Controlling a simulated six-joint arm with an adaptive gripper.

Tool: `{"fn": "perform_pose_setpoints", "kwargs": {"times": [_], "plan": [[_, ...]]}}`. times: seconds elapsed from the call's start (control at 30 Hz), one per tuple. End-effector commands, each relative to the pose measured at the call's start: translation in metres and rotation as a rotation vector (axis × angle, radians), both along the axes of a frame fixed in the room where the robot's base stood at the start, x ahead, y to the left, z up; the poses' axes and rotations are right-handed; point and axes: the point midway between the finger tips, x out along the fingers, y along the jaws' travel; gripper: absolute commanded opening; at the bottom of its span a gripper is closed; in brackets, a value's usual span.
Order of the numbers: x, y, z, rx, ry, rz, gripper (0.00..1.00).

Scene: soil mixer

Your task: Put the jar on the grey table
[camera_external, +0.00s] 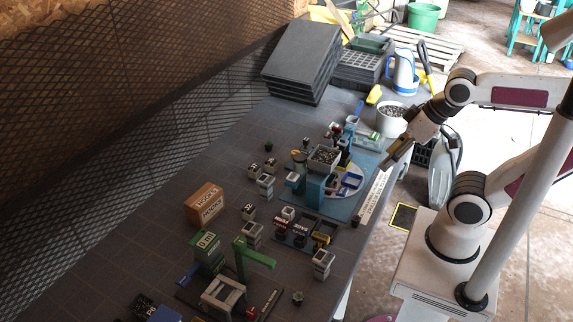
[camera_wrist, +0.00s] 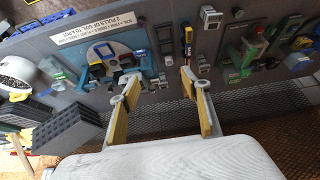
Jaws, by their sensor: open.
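The grey table (camera_external: 150,232) runs from the back to the front left and carries many small items. My gripper (camera_external: 388,163) is at the table's right edge, beside the blue mat (camera_external: 328,204) with the soil mixer (camera_external: 318,188). In the wrist view my gripper (camera_wrist: 160,82) is open, with nothing between its yellow-padded fingers. A small jar-like thing (camera_external: 299,158) stands by the mixer's left side, but it is too small to be sure that it is the jar. In the wrist view I cannot pick out the jar.
Stacked black trays (camera_external: 302,60) stand at the back. A white pot of pebbles (camera_external: 390,120) is near my gripper. A cardboard box (camera_external: 205,204), a green bin-like block (camera_external: 207,250) and small blocks stand at the front. A mesh wall (camera_external: 110,110) bounds the left side.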

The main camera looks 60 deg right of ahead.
Motion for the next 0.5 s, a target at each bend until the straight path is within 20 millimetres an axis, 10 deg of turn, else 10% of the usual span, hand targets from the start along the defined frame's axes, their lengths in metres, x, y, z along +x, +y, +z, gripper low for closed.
{"fn": "perform_pose_setpoints", "kwargs": {"times": [0.5], "plan": [[0.081, -0.009, 0.016, 0.002, 0.023, 0.008, 0.47]]}}
